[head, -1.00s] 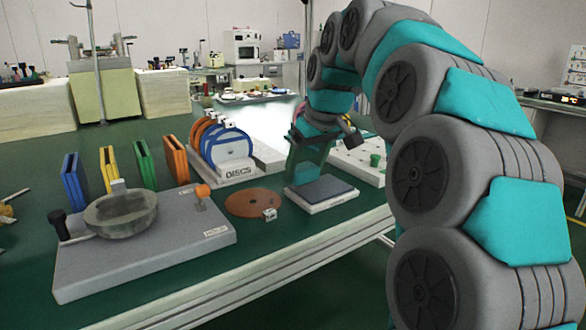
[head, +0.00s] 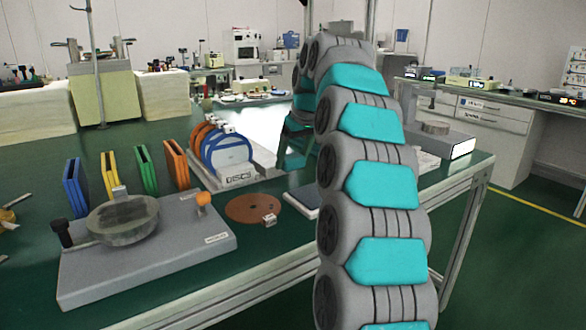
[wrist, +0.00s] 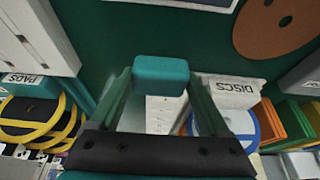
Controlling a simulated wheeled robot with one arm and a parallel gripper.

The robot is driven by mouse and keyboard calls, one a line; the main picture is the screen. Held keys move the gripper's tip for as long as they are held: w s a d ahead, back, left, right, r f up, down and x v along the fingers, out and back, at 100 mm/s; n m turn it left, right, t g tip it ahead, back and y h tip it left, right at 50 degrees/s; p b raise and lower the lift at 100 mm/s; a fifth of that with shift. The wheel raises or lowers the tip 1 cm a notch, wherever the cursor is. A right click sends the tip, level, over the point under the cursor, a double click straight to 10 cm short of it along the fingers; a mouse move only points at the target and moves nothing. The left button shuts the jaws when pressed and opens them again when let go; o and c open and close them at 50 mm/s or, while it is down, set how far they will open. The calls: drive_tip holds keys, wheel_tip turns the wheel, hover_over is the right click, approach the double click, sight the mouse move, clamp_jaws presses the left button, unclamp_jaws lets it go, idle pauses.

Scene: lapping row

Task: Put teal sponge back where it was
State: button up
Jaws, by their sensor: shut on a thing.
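The teal sponge (wrist: 160,75) is a small rounded block between the tips of my gripper (wrist: 160,82) in the wrist view. The gripper's two green fingers are shut on its sides. Behind it shows the green table top (wrist: 135,25); I cannot tell how high the sponge is above it. In the head view my arm hides the sponge, and only part of the green gripper end shows beside the rack labelled DISCS (head: 238,180).
In the wrist view a rack labelled PADS (wrist: 25,78) with yellow-rimmed discs is left, and the DISCS rack (wrist: 225,92) is right. A brown disc (head: 253,208), a dark-topped plate (head: 305,198) and a grey lapping machine (head: 190,250) stand on the table. Coloured cases stand behind.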

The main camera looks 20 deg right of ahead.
sight(293, 167)
drive_tip(key=shift+f, duration=1.7)
drive_tip(key=shift+f, duration=0.15)
drive_tip(key=o, duration=1.3)
drive_tip(key=shift+r, duration=0.35)
drive_tip(key=v, duration=1.1)
drive_tip(key=shift+s+r, duration=0.3)
